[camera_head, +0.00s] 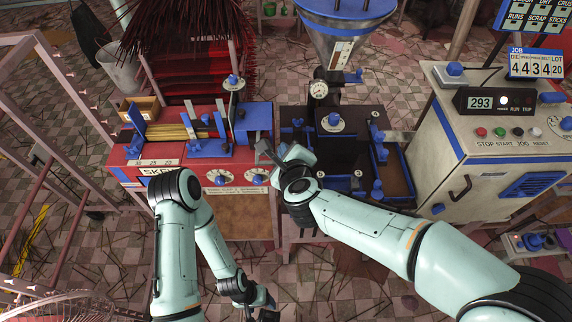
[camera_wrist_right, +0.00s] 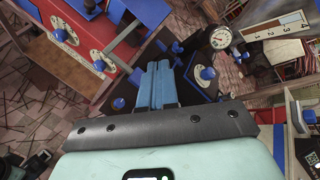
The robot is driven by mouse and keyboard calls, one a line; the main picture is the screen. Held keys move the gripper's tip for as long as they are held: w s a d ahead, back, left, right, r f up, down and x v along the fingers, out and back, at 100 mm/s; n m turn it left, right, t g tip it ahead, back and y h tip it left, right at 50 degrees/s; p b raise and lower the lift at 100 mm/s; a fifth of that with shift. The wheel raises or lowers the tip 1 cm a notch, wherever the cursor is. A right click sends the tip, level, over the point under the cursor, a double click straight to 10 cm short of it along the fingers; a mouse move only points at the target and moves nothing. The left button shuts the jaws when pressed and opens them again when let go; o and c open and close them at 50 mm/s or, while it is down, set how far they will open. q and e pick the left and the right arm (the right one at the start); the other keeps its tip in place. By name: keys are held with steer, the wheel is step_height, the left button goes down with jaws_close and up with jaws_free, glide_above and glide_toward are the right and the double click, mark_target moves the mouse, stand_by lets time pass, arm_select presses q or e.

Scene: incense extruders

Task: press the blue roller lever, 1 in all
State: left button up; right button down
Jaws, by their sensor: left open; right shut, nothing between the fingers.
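Several blue knobs and levers show, and I cannot tell for sure which one is the roller lever. Blue upright parts (camera_head: 377,188) stand at the right side of the dark bench (camera_head: 345,185). My right gripper (camera_head: 263,150) is shut and empty, above the gap between the red machine (camera_head: 125,160) and the dark bench. In the right wrist view its closed fingers (camera_wrist_right: 158,85) point toward the dark bench and hide part of it. Small blue knobs (camera_wrist_right: 119,103) lie around them. My left gripper (camera_head: 263,302) is open and empty, low over the floor.
A steel hopper with a blue rim (camera_head: 345,18) and a dial gauge (camera_head: 318,89) stand behind the bench. A pale control cabinet (camera_head: 480,170) with buttons is at the right. A pink rack (camera_head: 30,120) stands at the left. Tiled floor is open in front.

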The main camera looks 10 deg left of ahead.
arm_select(q)
step_height(320, 180, down, 7)
steer(key=s+b, duration=0.2)
steer(key=b, duration=0.4)
steer(key=shift+s+b, duration=0.25)
steer(key=shift+b, duration=0.05)
arm_select(e)
step_height(320, 180, down, 8)
steer(key=w, duration=0.2)
steer(key=shift+w+a+f, duration=0.15)
steer(key=shift+a+f, duration=0.1)
steer(key=shift+a, duration=0.05)
arm_select(q)
steer(key=shift+f, duration=0.1)
steer(key=shift+f, duration=0.1)
arm_select(e)
steer(key=shift+f, duration=0.1)
stand_by(0.5)
arm_select(q)
steer(key=shift+s+f+b, duration=0.1)
steer(key=shift+f+b, duration=0.15)
steer(key=shift+b, duration=0.1)
arm_select(e)
steer(key=shift+w+f, duration=0.1)
steer(key=shift+f, duration=0.2)
